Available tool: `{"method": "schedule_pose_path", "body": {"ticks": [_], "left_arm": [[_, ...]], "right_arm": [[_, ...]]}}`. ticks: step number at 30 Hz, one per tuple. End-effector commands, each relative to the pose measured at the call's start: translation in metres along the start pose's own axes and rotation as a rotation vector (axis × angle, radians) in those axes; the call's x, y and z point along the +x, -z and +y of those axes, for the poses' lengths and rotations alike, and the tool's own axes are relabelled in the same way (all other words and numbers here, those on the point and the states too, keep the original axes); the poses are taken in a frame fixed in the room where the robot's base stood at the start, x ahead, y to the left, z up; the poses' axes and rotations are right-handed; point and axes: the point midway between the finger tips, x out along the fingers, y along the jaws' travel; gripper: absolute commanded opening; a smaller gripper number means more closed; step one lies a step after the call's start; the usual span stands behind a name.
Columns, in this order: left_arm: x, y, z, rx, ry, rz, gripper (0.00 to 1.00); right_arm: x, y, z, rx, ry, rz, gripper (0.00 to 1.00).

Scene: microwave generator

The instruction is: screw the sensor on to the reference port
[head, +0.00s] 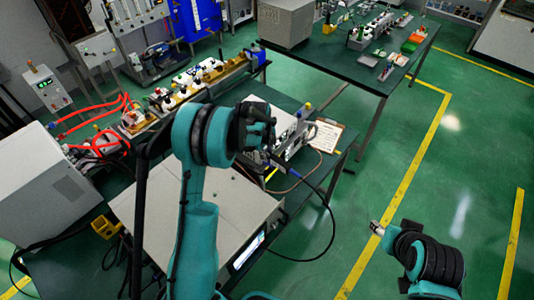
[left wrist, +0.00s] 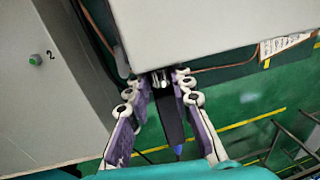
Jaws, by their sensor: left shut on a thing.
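My left gripper (head: 264,134) is over the bench near its right end, beside a grey metal assembly (head: 292,142). In the left wrist view its purple-and-white fingers (left wrist: 163,88) are closed around a dark, elongated body, the sensor (left wrist: 171,112). Small silver metal (left wrist: 161,75) shows at the fingertips, close to the edge of a pale grey box. I cannot tell whether this is the reference port, or whether it touches the sensor. My right gripper (head: 377,228) hangs over the floor at lower right; its finger opening is unclear.
A large pale box (head: 225,205) stands on the near bench under my left arm. A clipboard (head: 326,134) lies at the bench's right end. A second dark table (head: 345,65) stands behind. The green floor on the right is open.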

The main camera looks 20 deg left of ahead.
Motion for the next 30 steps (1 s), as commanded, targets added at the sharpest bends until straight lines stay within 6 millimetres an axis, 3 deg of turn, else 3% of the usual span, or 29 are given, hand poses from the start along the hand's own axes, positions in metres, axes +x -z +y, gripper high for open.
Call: {"method": "schedule_pose_path", "body": {"ticks": [8, 30], "left_arm": [[0.002, 0.000, -0.003, 0.001, -0.096, -0.001, 0.00], [0.005, 0.000, -0.012, 0.000, -0.566, -0.001, 0.00]], "right_arm": [[0.006, -0.005, 0.000, 0.000, 0.000, 0.000, 0.48], [0.034, -0.024, 0.000, 0.000, 0.000, 0.000, 0.48]]}}
